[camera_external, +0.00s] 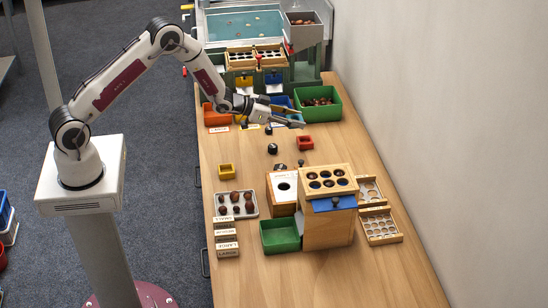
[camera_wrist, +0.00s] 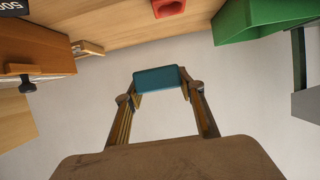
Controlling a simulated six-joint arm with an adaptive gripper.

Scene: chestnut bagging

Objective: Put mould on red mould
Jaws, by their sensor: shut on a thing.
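My gripper (camera_external: 302,117) is raised above the table, close to the green bin. In the wrist view my gripper (camera_wrist: 157,84) is shut on a small teal-blue mould (camera_wrist: 156,78), held between the two fingertips. The red mould (camera_wrist: 168,8) also shows at the top edge of the wrist view, partly cut off. A yellow mould (camera_external: 227,170) stands on the table farther left.
A green bin (camera_external: 337,107) holds chestnuts near the red mould. Small dark knobs (camera_external: 272,148) lie left of it. A wooden stand (camera_external: 328,228), a white tray of chestnuts (camera_external: 251,212) and a low green box (camera_external: 264,245) stand nearer. A wall runs along the right.

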